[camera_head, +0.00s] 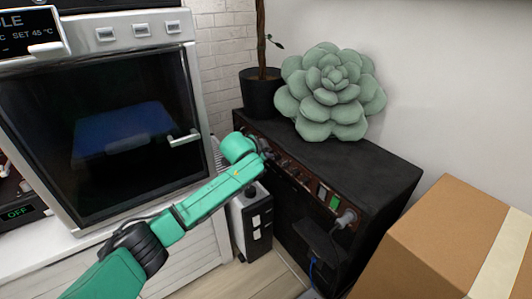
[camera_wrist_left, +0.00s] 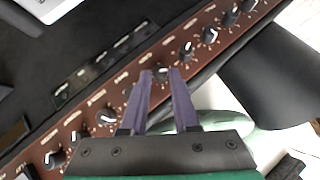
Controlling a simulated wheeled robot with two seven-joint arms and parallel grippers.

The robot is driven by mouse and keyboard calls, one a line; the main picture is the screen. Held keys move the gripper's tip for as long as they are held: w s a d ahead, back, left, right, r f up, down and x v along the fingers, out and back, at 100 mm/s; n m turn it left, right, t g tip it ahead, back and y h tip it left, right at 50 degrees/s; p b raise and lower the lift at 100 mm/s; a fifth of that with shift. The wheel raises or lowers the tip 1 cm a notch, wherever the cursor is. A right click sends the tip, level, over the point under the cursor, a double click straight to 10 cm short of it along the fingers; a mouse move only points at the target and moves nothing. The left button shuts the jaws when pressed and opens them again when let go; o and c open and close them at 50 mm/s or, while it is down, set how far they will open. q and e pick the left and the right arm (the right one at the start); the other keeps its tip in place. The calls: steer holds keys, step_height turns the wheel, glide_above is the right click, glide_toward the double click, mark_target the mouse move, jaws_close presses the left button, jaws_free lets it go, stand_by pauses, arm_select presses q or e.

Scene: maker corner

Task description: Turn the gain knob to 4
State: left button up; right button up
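The black amplifier cabinet (camera_head: 375,165) stands at the right of the head view, with a brown control panel (camera_head: 298,174) along its upper front. In the left wrist view the panel (camera_wrist_left: 125,88) runs diagonally with a row of black, light-capped knobs. My left gripper (camera_head: 264,150) reaches the panel's far end. Its two purple fingers (camera_wrist_left: 160,78) are apart, one on each side of a small knob (camera_wrist_left: 160,73). I cannot tell whether they touch it. The labels are too blurred to read, so I cannot tell which knob is gain. My right gripper is not in view.
A succulent-shaped green cushion (camera_head: 330,92) and a potted plant (camera_head: 262,92) stand on the cabinet. A cardboard box (camera_head: 435,240) stands at the lower right. A machine with a dark glass door (camera_head: 110,125) is at the left. Other knobs (camera_wrist_left: 107,117) flank the fingers closely.

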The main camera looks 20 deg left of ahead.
arm_select(q)
jaws_close()
steer(key=t, duration=0.1)
steer(key=m+t+y, duration=0.2)
steer(key=shift+s+d+f, duration=0.2)
steer(key=shift+d+f, duration=0.05)
steer(key=shift+f, duration=0.15)
steer(key=shift+o, duration=1.5)
jaws_free()
